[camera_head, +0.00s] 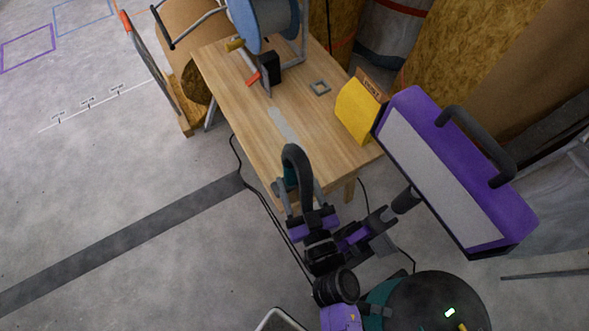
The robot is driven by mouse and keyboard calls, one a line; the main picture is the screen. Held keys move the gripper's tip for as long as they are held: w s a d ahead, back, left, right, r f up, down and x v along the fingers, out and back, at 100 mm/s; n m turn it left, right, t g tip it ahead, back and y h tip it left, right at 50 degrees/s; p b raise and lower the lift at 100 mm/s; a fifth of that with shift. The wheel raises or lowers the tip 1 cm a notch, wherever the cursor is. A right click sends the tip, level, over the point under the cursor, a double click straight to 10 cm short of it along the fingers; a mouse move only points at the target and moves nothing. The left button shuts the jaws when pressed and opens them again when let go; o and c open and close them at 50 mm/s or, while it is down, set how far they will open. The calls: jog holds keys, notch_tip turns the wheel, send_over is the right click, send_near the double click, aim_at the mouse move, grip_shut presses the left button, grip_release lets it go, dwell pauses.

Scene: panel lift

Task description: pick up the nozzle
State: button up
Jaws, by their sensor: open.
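A dark curved tube-like piece (297,164) stands over the near end of the wooden table (343,155), with a teal patch beside it. It may be the nozzle, but I cannot tell for sure. My gripper (304,206), dark with purple parts, is open at the lower end of this piece. From this view I cannot tell whether its fingers touch the piece or stand in front of it. My arm hides part of the table's near edge.
A blue reel (263,20) is at the back. A purple lamp-like panel (455,170) stands close on the right.

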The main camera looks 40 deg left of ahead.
aim_at(286, 157)
jog(key=b+x, duration=0.1)
jog(key=x, duration=0.6)
jog(key=shift+w+a+f, duration=0.1)
jog(key=shift+a+f, duration=0.05)
jog(key=shift+a, duration=0.25)
grip_shut()
dwell(1.1)
